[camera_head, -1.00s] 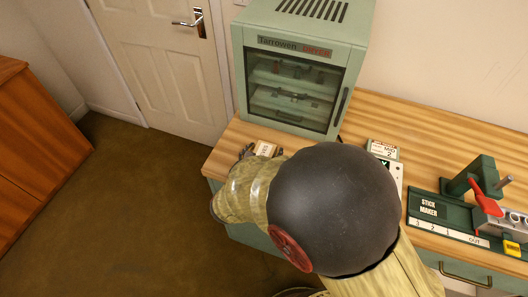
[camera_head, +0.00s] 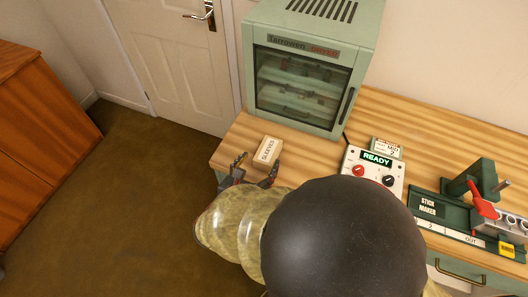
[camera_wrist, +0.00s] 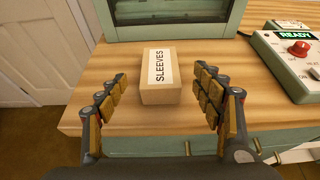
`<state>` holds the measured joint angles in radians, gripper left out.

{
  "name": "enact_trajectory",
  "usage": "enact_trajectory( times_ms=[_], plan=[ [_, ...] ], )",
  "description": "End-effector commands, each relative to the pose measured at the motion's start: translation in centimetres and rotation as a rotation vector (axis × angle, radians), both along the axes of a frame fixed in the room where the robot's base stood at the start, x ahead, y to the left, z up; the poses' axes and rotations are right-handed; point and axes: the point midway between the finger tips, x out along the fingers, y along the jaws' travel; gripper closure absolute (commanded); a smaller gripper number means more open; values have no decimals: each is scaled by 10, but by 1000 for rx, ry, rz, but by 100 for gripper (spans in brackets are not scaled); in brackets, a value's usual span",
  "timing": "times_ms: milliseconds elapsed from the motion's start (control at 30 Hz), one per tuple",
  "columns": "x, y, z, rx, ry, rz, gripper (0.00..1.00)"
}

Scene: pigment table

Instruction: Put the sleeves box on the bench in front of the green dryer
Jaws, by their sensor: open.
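The sleeves box (camera_head: 267,151) is a small tan carton with a white "SLEEVES" label. It sits on the wooden bench (camera_head: 228,150) near its left end, in front of the green dryer (camera_head: 300,68), whose glass door is shut. In the wrist view the sleeves box (camera_wrist: 160,77) lies between and just beyond the fingers, with the dryer's lower edge (camera_wrist: 170,31) behind it. My gripper (camera_head: 255,171) is open, its fingers spread on either side of the box's near end, with gaps visible on both sides. My gripper (camera_wrist: 163,97) appears empty.
A control box (camera_head: 374,172) with a lit "READY" display and a red knob stands to the right on the bench. The green stick maker (camera_head: 450,213) is farther right. A door (camera_head: 165,60) and brown cabinet (camera_head: 40,140) are at left.

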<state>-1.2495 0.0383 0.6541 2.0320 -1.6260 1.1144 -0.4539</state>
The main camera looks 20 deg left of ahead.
Motion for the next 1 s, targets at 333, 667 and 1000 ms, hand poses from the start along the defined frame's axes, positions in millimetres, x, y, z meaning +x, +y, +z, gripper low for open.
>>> enact_trajectory(
  times_ms=[333, 667, 1000],
  plan=[
    [-14, 1, 5, 1, 1, -1, 33],
    [15, -70, 35, 164, 39, -276, 33],
    [3, -261, 90, 774, 96, -1102, 33]
  ],
)
